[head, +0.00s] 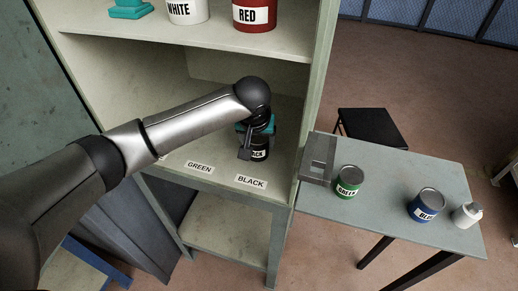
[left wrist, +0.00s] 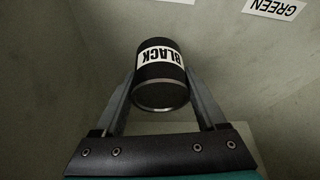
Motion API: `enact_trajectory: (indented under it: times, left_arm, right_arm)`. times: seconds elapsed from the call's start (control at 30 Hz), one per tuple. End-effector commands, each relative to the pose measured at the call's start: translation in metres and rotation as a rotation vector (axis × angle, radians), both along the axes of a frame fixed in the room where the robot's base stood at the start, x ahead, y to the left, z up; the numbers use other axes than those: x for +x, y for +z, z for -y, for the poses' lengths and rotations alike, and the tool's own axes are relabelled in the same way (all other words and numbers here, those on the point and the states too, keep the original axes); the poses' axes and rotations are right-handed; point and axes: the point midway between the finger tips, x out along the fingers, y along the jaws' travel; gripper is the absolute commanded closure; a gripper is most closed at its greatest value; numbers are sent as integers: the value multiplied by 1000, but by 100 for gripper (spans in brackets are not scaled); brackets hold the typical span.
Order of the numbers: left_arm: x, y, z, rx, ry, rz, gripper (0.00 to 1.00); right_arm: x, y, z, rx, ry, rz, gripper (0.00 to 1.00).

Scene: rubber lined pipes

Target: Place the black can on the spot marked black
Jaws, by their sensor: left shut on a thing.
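The black can (head: 260,150) is in the middle compartment of the shelf unit, behind the floor label BLACK (head: 251,182). My left gripper (head: 252,140) is shut on it, and my arm reaches in from the left. In the left wrist view the can (left wrist: 160,85) sits between both fingers of the left gripper (left wrist: 160,90), with its BLACK label facing the camera. Whether the can touches the shelf floor cannot be told. The right gripper is not in view.
The label GREEN (head: 199,167) lies left of BLACK on the same shelf. White (head: 188,12) and red (head: 254,15) cans stand on the shelf above. A green can (head: 349,182), a blue can (head: 426,205) and a white bottle (head: 467,215) stand on the side table (head: 385,235).

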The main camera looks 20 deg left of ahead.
Motion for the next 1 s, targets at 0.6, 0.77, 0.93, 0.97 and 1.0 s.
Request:
enact_trajectory:
  times: [0.6,0.77,0.93,0.97,1.0]
  left_arm:
    - [1,-32,4,-1,-2,2,100]
    - [1,-33,4,-1,-1,0,11]
    - [1,-33,4,-1,-1,0,0]
    - [1,-33,4,-1,-1,0,0]
    - [1,-33,4,-1,-1,0,0]
  right_arm:
    - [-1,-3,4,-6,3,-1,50]
    - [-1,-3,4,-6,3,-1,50]
    - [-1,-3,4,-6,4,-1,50]
    - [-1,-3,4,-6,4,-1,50]
    - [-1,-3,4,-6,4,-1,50]
